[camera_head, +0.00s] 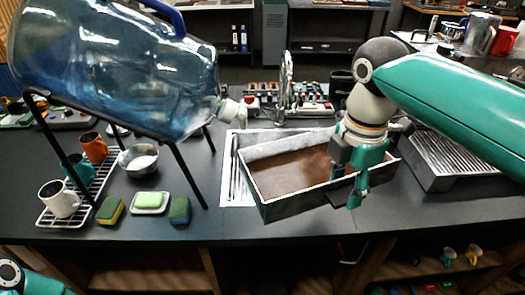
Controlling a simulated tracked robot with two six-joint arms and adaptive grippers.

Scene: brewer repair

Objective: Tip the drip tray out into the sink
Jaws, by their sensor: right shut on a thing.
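The drip tray (290,206) is a dark grey rectangular box with brown liquid in it. It is over the sink (232,190), whose pale metal rim shows at the tray's left, and hides most of the basin. The tray looks about level, at most slightly tilted. My right gripper (347,186) comes down from the upper right and is shut on the tray's front right wall. The faucet (286,85) stands behind the tray. Only a piece of my left arm shows at the bottom left corner; its gripper is out of view.
A large blue water bottle (120,70) lies tilted on a black stand at left, its spout near the sink. Mugs on a rack (88,190), a metal bowl (138,160) and sponges (110,211) sit below it. A ridged metal unit (445,155) stands at right.

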